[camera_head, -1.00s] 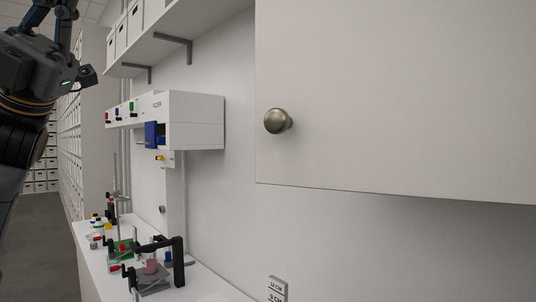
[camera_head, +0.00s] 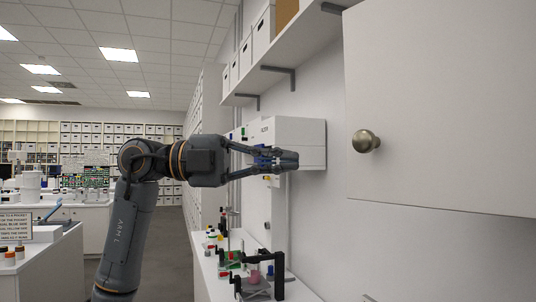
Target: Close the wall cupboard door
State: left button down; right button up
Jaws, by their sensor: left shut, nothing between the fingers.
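The wall cupboard door (camera_head: 440,110) is a plain white panel at the right of the head view. A round metal knob (camera_head: 365,141) sits near its left edge. Its right part runs out of the picture, and I cannot tell from this view how far it stands open. My left gripper (camera_head: 292,159) is shut and empty, pointing right. In the picture it lies left of the knob and the door's edge, with a gap, apparently touching neither. My right gripper is out of view.
A white wall unit (camera_head: 300,132) shows behind my left gripper. A shelf (camera_head: 300,68) with white boxes is above it. A counter (camera_head: 222,290) below carries jars and small black stands. An aisle and another workbench (camera_head: 50,262) are at the left.

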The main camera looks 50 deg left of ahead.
aim_at(362, 160)
pick_arm(q)
jog(key=p+x, duration=0.1)
jog(key=x, duration=0.1)
jog(key=w+p+x, duration=0.1)
jog(key=x, duration=0.2)
jog(key=a+p+x, duration=0.1)
jog(key=x, duration=0.1)
jog(key=shift+w+d+r, duration=0.1)
jog(key=shift+w+r, duration=0.1)
jog(key=shift+w, duration=0.1)
jog(key=shift+w+f, duration=0.15)
jog(key=shift+w, duration=0.5)
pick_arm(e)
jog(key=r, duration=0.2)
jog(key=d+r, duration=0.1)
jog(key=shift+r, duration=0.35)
